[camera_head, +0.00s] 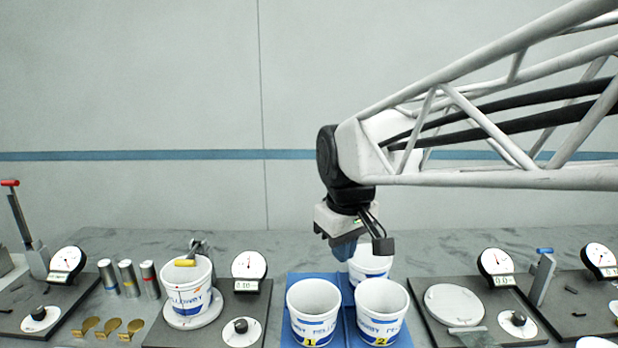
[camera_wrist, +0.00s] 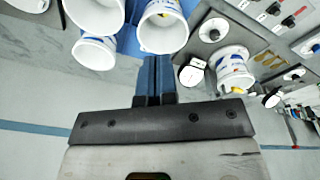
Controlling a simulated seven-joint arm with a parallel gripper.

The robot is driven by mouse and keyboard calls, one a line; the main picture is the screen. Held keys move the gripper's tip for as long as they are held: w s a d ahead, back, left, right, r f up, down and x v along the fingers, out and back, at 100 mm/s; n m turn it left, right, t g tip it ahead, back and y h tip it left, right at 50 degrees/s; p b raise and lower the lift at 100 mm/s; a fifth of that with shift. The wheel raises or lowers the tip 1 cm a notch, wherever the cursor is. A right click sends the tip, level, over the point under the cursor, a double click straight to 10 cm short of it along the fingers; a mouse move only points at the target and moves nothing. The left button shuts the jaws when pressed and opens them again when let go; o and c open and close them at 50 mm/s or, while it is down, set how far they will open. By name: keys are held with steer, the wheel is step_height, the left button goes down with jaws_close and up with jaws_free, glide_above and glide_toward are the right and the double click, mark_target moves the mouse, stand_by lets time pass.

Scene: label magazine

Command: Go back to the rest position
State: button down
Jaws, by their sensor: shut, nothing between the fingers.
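My gripper (camera_head: 345,250) hangs pointing down beside the rear white cup (camera_head: 371,263), behind the two front cups. Its blue fingers also show in the wrist view (camera_wrist: 155,80), closed together and empty. The rear cup is partly hidden by the front cup with label 2 (camera_head: 382,312). A cup with label 1 (camera_head: 313,314) stands to its left. These cups stand upright on a blue tray (camera_head: 346,322). I cannot tell from these frames whether the fingers touch the rear cup. My arm reaches in from the upper right.
Another white cup (camera_head: 190,298) stands on a round plate at left, with a yellow-handled tool at its rim. Several metal cylinders (camera_head: 128,278) and brass pieces stand left of it. A station with an empty round plate (camera_head: 454,304) lies at right. Air above the bench is clear.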

steer(key=s+d+f+m, duration=0.3)
steer(key=s+d, duration=0.3)
steer(key=s, duration=0.2)
steer(key=s+d+f+m+t, duration=0.1)
steer(key=s+d+f+m, duration=0.3)
steer(key=s, duration=0.5)
steer(key=d+f, duration=0.2)
steer(key=shift+d, duration=0.3)
